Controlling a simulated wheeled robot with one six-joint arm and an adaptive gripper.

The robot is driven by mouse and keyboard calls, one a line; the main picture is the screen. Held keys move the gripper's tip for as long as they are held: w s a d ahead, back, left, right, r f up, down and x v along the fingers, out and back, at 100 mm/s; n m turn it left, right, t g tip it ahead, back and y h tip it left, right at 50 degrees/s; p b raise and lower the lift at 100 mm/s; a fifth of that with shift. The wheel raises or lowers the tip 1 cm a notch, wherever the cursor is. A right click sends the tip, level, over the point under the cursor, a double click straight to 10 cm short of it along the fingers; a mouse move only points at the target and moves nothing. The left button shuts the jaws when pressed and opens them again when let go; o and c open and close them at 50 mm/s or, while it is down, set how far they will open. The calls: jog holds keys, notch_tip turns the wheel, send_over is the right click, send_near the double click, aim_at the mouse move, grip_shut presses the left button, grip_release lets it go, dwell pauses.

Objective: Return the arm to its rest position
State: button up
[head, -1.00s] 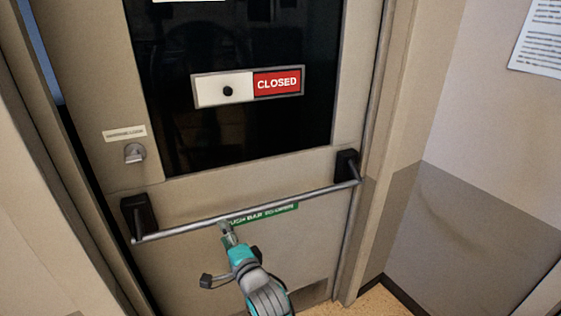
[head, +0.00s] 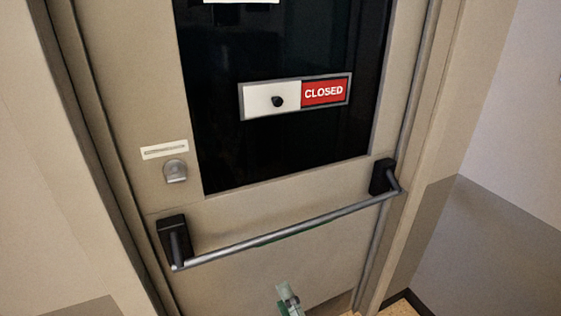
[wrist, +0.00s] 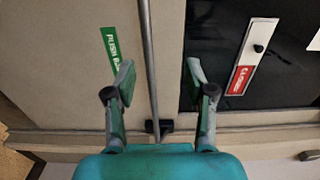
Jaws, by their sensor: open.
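My gripper (head: 287,295) is at the bottom of the head view, below the push bar and apart from it in the picture. In the wrist view my gripper (wrist: 158,82) has its two fingers spread wide, with nothing held between them. The push bar (head: 290,228) runs across the door (head: 240,285) between two black mounts. In the wrist view the bar (wrist: 148,50) passes between the fingers, beyond them. Most of my arm is outside the head view.
A sliding sign (head: 295,97) reading CLOSED is on the dark window (head: 290,150). A lock (head: 175,171) sits below a small label at left. A green push-bar label (wrist: 113,48) is beside the bar. The wall (head: 490,240) stands close at right.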

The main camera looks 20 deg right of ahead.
jog(key=s+f+n+g, duration=0.1)
jog(key=s+f+n, duration=0.2)
jog(key=s+n, duration=0.3)
jog(key=s+d+f+n+g, duration=0.1)
jog(key=s+f+n, duration=0.3)
jog(key=s, duration=1)
jog(key=s+d+f+n+g, duration=0.1)
jog(key=s+f+n, duration=0.2)
jog(key=s+n, duration=0.5)
jog(key=shift+s+f, duration=0.3)
jog(key=shift+s, duration=0.75)
